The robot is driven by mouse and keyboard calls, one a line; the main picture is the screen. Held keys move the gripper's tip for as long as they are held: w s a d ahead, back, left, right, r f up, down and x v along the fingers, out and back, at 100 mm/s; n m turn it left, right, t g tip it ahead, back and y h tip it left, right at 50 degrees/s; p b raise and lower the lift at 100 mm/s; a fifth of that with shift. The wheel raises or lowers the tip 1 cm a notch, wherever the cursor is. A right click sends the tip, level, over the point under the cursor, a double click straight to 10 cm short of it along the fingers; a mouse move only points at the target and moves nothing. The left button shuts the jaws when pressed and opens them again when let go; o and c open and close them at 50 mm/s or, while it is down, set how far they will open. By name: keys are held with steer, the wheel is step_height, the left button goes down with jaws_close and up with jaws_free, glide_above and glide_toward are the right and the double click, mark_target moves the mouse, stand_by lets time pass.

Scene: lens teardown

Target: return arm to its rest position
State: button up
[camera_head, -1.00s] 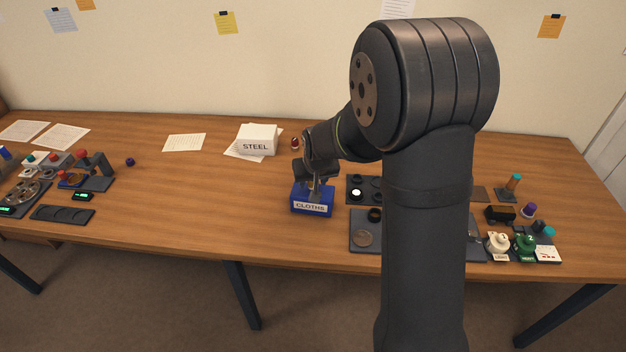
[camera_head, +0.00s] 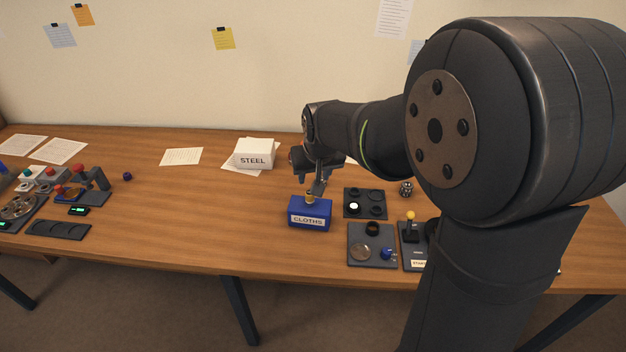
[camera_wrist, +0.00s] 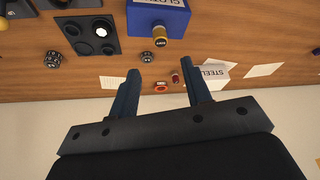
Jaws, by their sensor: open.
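My gripper (camera_head: 316,190) is above the blue box labelled CLOTHS (camera_head: 310,218) on the wooden table. In the wrist view the two fingers of my gripper (camera_wrist: 160,88) are spread apart with nothing between them. A small gold-topped cylinder (camera_wrist: 160,36) stands up at the blue box (camera_wrist: 155,16), just beyond the fingers and apart from them. My arm hides much of the right side of the table in the head view.
A white box labelled STEEL (camera_head: 254,153) stands on papers behind the blue box. Dark trays (camera_head: 365,203) with round parts lie to its right. Several devices and a dark tray (camera_head: 58,229) occupy the left end. The table (camera_head: 190,205) between is clear.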

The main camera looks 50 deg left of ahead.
steer(key=shift+r, duration=0.15)
steer(key=x, duration=1.2)
steer(key=shift+r, duration=1.1)
